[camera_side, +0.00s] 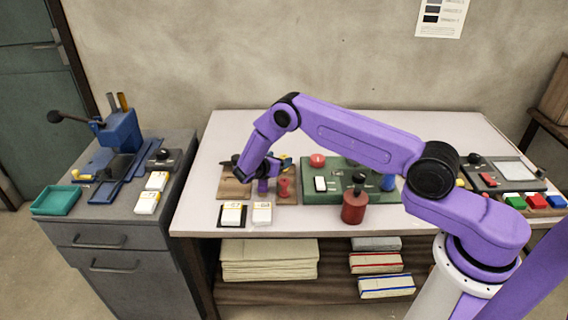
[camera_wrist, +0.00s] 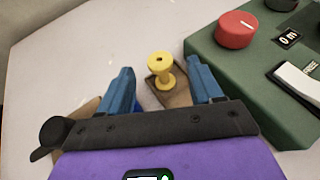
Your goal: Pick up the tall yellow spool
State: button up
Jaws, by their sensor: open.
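The yellow spool (camera_wrist: 161,68) stands upright on a small brown board (camera_wrist: 179,97) in the wrist view. It has a round top flange with a dark centre hole and a narrower waist. My gripper (camera_wrist: 164,74) has its two blue fingers wide apart, one on each side of the spool in the picture. A gap shows between the spool and each finger, and nothing is held. In the side view my gripper is low over the wooden board (camera_side: 232,190) at the left of the table, and my arm largely hides the yellow spool there.
A green panel (camera_side: 330,191) with a red knob (camera_wrist: 235,30) stands just right of the spool. A red spool (camera_side: 283,188) is on the board, with white-topped blocks (camera_side: 262,213) in front. A dark red bottle-like object (camera_side: 354,208) stands further right. The table behind is clear.

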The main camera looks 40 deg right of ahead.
aim_at(283, 157)
jog(key=shift+x, duration=1.75)
jog(key=c, duration=1.1)
